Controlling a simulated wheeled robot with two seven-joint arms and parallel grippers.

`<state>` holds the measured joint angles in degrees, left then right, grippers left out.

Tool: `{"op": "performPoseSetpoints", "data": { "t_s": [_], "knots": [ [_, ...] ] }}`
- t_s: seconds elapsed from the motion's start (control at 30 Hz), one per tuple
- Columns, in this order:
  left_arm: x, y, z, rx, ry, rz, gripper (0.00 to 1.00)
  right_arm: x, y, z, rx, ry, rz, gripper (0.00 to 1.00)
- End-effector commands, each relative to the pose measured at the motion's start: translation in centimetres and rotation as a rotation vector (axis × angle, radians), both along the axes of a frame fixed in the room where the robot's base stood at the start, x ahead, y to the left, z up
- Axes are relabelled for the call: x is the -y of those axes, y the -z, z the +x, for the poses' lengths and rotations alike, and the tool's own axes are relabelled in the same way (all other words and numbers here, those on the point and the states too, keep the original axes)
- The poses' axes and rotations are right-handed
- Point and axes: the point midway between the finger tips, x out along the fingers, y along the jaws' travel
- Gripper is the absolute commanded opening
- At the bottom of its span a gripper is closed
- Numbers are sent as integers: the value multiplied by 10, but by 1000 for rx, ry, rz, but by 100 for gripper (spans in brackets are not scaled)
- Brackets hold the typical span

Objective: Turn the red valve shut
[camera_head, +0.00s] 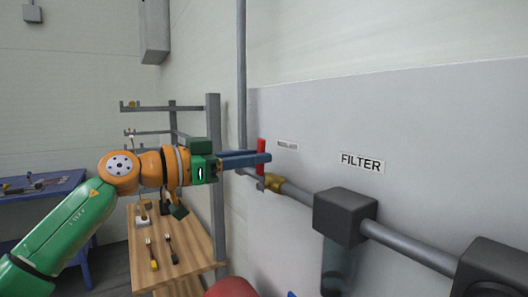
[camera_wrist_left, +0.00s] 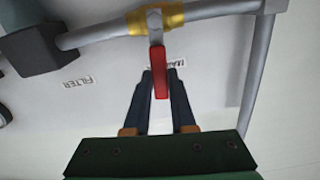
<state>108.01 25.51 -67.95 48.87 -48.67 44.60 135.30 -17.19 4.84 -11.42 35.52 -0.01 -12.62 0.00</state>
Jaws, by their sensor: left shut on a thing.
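The red valve handle (camera_head: 261,144) stands roughly upright at a brass valve body (camera_head: 273,183) on the grey wall pipe. My left gripper (camera_head: 266,158) reaches in from the left, with its blue fingers at the handle and covering its middle. In the left wrist view, the red handle (camera_wrist_left: 160,78) lies between the two dark fingers of my left gripper (camera_wrist_left: 161,76), which is shut on it. There the handle points away from the brass body (camera_wrist_left: 155,20), across the run of the pipe. My right gripper is not in view.
A black filter housing (camera_head: 344,215) sits on the pipe right of the valve, near a FILTER label (camera_head: 361,162). A grey post (camera_head: 215,180) and a wooden bench (camera_head: 180,245) with tools stand left. A red object (camera_head: 232,288) shows at the bottom edge.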

Motion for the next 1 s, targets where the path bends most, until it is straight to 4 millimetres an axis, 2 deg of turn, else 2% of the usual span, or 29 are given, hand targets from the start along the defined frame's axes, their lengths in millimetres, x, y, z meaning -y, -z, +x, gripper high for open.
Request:
{"op": "performPoseSetpoints", "data": {
  "t_s": [0.27, 0.83, 0.87, 0.9, 0.93, 1.0],
  "knots": [
    [-7, -3, 4, -75, 0, -54, 0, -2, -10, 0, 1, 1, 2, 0],
    [-9, -2, 5, -96, -1, -69, 0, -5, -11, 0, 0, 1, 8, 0],
    [-9, -2, 5, -95, -1, -68, 31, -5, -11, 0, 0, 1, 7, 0],
    [-9, -2, 5, -95, -1, -68, 42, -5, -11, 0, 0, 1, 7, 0],
    [-9, -2, 5, -95, -1, -68, 50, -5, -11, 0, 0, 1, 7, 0],
    [-9, -1, 5, -96, 0, -68, 54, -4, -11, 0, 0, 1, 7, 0]
  ]
}}
